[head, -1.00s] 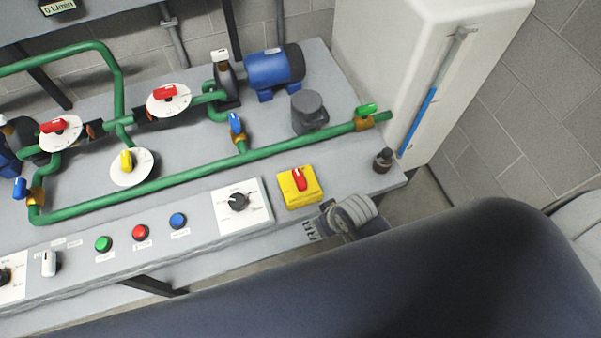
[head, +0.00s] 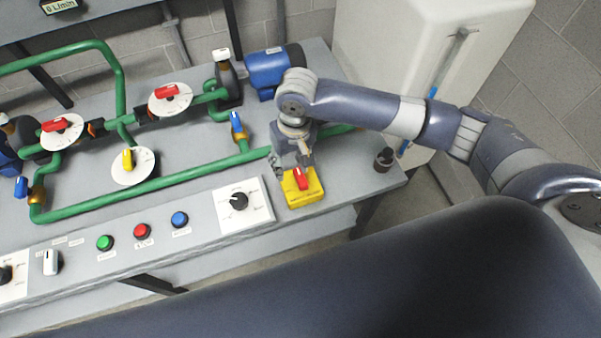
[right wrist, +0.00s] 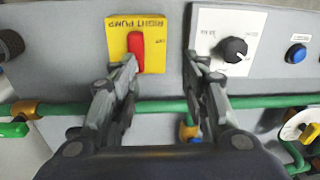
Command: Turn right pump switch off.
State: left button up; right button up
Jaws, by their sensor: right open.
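The right pump switch is a yellow plate (head: 308,196) with a red handle (head: 301,179) at the front right of the bench. In the right wrist view its plate (right wrist: 117,42) reads RIGHT PUMP upside down, and the red handle (right wrist: 136,52) points straight up and down the picture. My right gripper (head: 291,170) is over the back edge of the switch, pointing down. In the right wrist view the open gripper (right wrist: 161,62) has its left finger close to the handle and its right finger near the dial plate. Contact cannot be told. My left gripper is not in view.
A black dial (head: 239,201) on a white plate sits just left of the switch. Blue (head: 179,219), red (head: 140,230) and green (head: 105,242) buttons lie farther left. A green pipe (head: 190,173) runs behind. A dark knob (head: 384,158) stands at the right edge.

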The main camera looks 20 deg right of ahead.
aim_at(301, 177)
jog(key=shift+m+h, duration=0.5)
jog(key=d+f, duration=0.1)
jog(key=f, duration=0.2)
jog(key=d+f, duration=0.1)
jog(key=f, duration=0.2)
jog(key=w+d+f+p, duration=0.1)
jog(key=f, duration=0.2)
jog(key=shift+f, duration=0.15)
grip_shut()
